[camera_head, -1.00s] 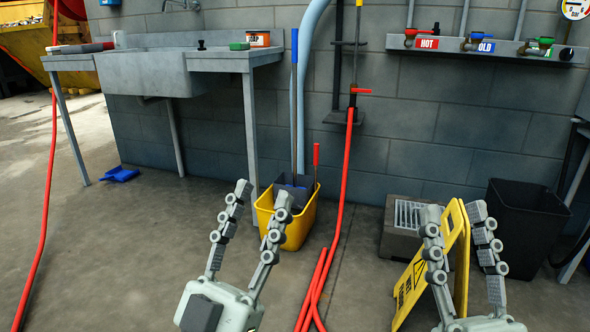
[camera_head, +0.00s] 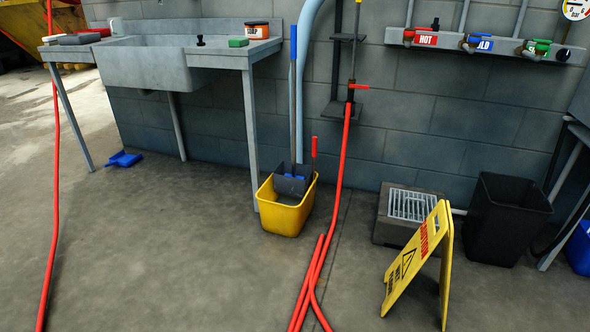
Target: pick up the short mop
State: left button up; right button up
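A yellow mop bucket (camera_head: 286,219) stands on the floor right of the sink's front leg. A dark grey wringer (camera_head: 291,183) sits in its top. A blue-topped handle (camera_head: 294,70) rises upright from the bucket, close to the wall. A shorter red handle (camera_head: 314,153) stands at the bucket's right side. I cannot tell whether the red one is a mop or the wringer lever, and no mop head shows clearly. Neither of my grippers is in view.
A sink table (camera_head: 160,65) stands left, with a blue dustpan (camera_head: 123,159) beneath. Red hose (camera_head: 341,180) runs down the wall onto the floor right of the bucket. A yellow caution sign (camera_head: 414,258), floor drain (camera_head: 383,218) and black bin (camera_head: 507,220) stand right. The floor before the bucket is clear.

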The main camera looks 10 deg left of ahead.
aim_at(293, 28)
jog(key=i+j+z, duration=0.15)
jog(key=i, duration=0.35)
jog(key=i+j+z, duration=0.15)
jog(key=i+j, duration=0.3)
